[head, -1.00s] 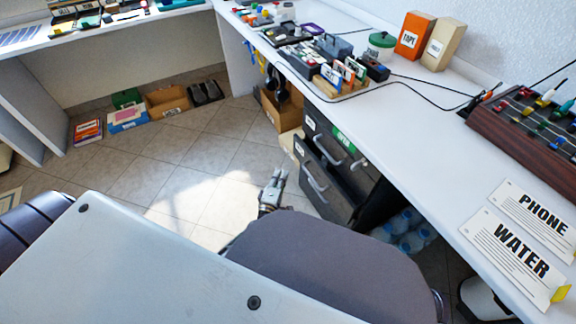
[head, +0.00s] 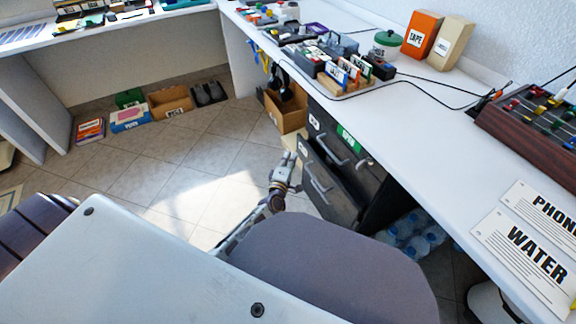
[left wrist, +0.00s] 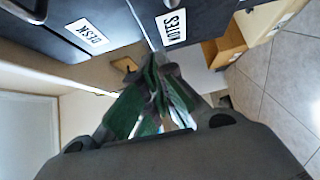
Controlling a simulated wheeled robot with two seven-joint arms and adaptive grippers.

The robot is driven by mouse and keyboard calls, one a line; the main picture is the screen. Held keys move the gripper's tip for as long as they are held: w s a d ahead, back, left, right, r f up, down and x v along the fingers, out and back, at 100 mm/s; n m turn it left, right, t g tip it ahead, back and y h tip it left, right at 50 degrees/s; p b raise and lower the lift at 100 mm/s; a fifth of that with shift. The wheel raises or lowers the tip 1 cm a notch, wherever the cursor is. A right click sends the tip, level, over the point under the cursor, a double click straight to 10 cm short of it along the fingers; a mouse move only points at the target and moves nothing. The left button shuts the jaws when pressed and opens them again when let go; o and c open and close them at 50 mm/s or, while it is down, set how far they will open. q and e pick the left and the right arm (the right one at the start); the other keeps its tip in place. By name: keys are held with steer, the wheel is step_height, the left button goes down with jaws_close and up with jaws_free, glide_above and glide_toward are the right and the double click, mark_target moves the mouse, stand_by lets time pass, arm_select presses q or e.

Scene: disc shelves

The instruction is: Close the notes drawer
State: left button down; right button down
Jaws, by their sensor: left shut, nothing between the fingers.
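The black drawer unit stands under the right-hand desk. Its lower drawer front (head: 328,186) has a light handle and a white label too small to read, and sits further out than the upper drawer front (head: 335,143). In the left wrist view a black front carries the NOTES label (left wrist: 173,27), and a neighbouring black front carries the DESK label (left wrist: 86,36). My left gripper (head: 288,158) is shut and empty, close to the left end of the lower front. Its fingers (left wrist: 158,75) point toward the NOTES label; contact cannot be told. My right gripper is not in view.
A cardboard box (head: 284,116) stands on the floor just beyond the drawers. Water bottles (head: 412,238) stand under the desk to the right. The white desk top (head: 410,130) overhangs the unit. The tiled floor (head: 200,165) left of the gripper is clear.

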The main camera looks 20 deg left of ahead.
mark_target(303, 144)
arm_select(q)
steer(key=w+d, duration=0.1)
steer(key=w, duration=0.1)
steer(key=w+d+b, duration=0.1)
steer(key=shift+w+d, duration=0.15)
steer(key=shift+w, duration=0.2)
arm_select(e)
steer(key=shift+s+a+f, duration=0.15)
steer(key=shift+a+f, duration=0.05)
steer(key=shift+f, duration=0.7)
arm_select(q)
steer(key=shift+w+d, duration=0.1)
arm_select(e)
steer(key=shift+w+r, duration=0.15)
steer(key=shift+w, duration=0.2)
